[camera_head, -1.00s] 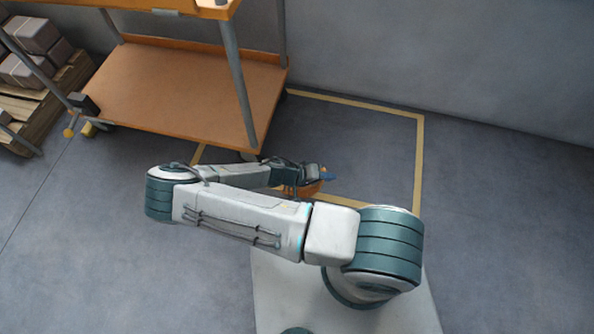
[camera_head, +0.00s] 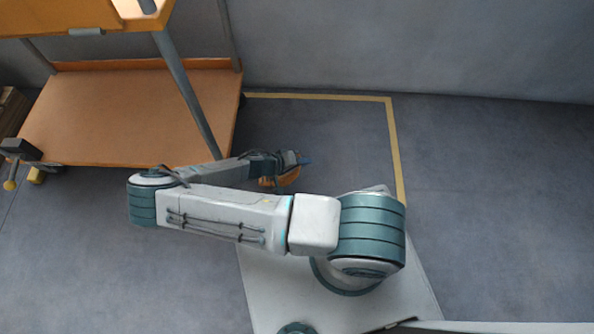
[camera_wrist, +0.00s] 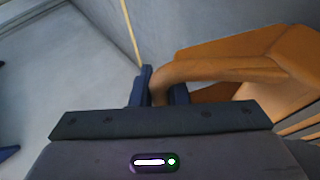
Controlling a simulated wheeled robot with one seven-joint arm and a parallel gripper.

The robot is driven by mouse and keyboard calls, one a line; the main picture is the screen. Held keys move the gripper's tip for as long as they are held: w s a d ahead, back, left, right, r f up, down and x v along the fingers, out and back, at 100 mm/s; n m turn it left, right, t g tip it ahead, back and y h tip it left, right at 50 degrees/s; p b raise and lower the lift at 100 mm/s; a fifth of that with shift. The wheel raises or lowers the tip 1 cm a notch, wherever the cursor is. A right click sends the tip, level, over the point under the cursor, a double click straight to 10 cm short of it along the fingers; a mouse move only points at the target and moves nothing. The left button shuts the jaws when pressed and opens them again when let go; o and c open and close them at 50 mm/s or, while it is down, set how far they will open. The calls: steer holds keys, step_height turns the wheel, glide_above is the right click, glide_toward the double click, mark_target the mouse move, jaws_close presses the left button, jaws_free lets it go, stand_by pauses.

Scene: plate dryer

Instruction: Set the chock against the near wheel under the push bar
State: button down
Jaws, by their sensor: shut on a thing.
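My gripper (camera_head: 297,163) is beyond my folded forearm in the head view, just right of the cart's near right corner. In the wrist view, its blue fingers (camera_wrist: 163,90) are shut on the curved handle of an orange chock (camera_wrist: 278,52). The chock also shows below the gripper in the head view (camera_head: 283,178), held close to the floor; I cannot tell whether it touches. The cart has an orange-brown lower shelf (camera_head: 120,115) and grey posts. I cannot clearly make out the push bar.
A dark fitting with a yellow knob (camera_head: 10,185) and a small yellow block (camera_head: 36,175) are at the cart's left. Yellow floor tape (camera_head: 396,150) runs right of the cart. A grey wall (camera_head: 420,45) closes the back. Floor on the right is clear.

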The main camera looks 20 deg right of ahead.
steer(key=f+b, duration=0.1)
steer(key=a+f, duration=0.1)
steer(key=f, duration=0.1)
steer(key=f+b, duration=0.1)
steer(key=shift+w+a+f+b, duration=0.15)
steer(key=shift+w+f+b, duration=0.2)
steer(key=shift+w+f, duration=0.05)
steer(key=c, duration=1.4)
jaws_free()
steer(key=shift+f, duration=0.1)
step_height(320, 180, up, 7)
steer(key=p, duration=0.4)
glide_above(272, 180)
